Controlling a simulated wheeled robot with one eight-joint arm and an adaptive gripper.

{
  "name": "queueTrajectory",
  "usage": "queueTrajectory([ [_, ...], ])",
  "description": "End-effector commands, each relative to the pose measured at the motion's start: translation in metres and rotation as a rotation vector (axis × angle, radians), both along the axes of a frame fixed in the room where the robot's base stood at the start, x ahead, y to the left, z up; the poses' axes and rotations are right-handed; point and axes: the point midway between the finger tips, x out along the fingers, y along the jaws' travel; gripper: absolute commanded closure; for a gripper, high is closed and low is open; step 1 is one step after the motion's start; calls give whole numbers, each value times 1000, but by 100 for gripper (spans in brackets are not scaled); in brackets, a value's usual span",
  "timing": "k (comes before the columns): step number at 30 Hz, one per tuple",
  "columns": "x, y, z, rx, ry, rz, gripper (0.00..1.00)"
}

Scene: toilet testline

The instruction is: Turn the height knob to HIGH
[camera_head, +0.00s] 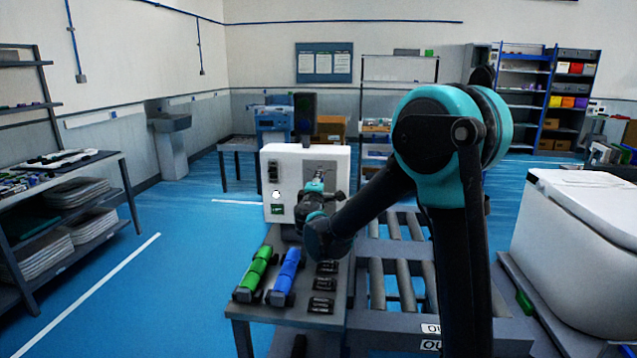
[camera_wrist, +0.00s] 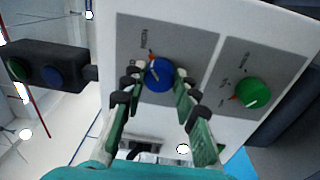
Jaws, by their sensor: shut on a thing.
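A white control box (camera_head: 275,163) stands at the far end of the grey bench, with a grey panel on its front. In the wrist view, a blue knob (camera_wrist: 159,73) sits on one grey plate, with an orange pointer mark at its upper left. A green knob (camera_wrist: 253,93) with an orange mark on its left sits on a second plate to the right. The plate lettering is too small to read, so I cannot tell which knob is for height. My gripper (camera_wrist: 158,86) is shut on the blue knob, with a finger on each side. My gripper (camera_head: 316,186) hides the knobs in the head view.
A green roll (camera_head: 257,268) and a blue roll (camera_head: 286,271) lie on the bench, beside several small black blocks (camera_head: 322,284). A roller conveyor (camera_head: 407,290) runs to the right. A dark box with two buttons (camera_wrist: 45,68) juts out at the left in the wrist view.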

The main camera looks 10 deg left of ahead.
Motion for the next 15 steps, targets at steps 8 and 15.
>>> queueTrajectory([
  [8,0,-1,-1,61,-1,-2,100],
  [15,0,-1,-1,68,-1,-1,100],
])
